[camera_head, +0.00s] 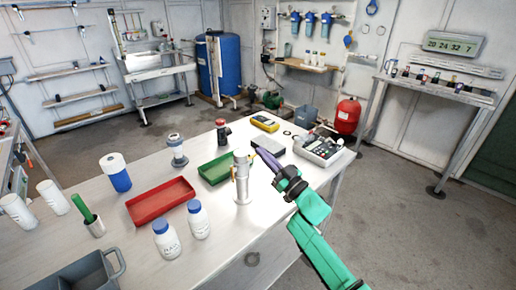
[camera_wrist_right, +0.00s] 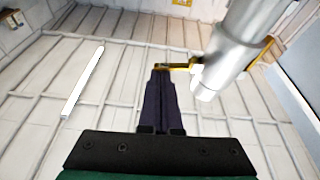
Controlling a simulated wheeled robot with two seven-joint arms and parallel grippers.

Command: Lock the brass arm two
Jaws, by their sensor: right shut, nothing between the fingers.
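The steel reactor cylinder (camera_head: 243,185) stands upright on the white table in the head view, with brass parts near its top. My right gripper (camera_head: 258,152) comes in from the right, with its dark fingers beside the top of the cylinder. In the right wrist view the gripper (camera_wrist_right: 160,72) is shut and empty. Its tips are at or very near a brass arm (camera_wrist_right: 179,67) that sticks out from the steel cylinder (camera_wrist_right: 236,45); I cannot tell whether they touch. I cannot tell which number this arm has. My left gripper is not in view.
A green tray (camera_head: 204,179), a red tray (camera_head: 133,214) and two white bottles (camera_head: 199,222) stand left of the cylinder. A dark box (camera_head: 270,147) and a grey instrument case (camera_head: 334,154) lie behind my right gripper. The table front near the cylinder is clear.

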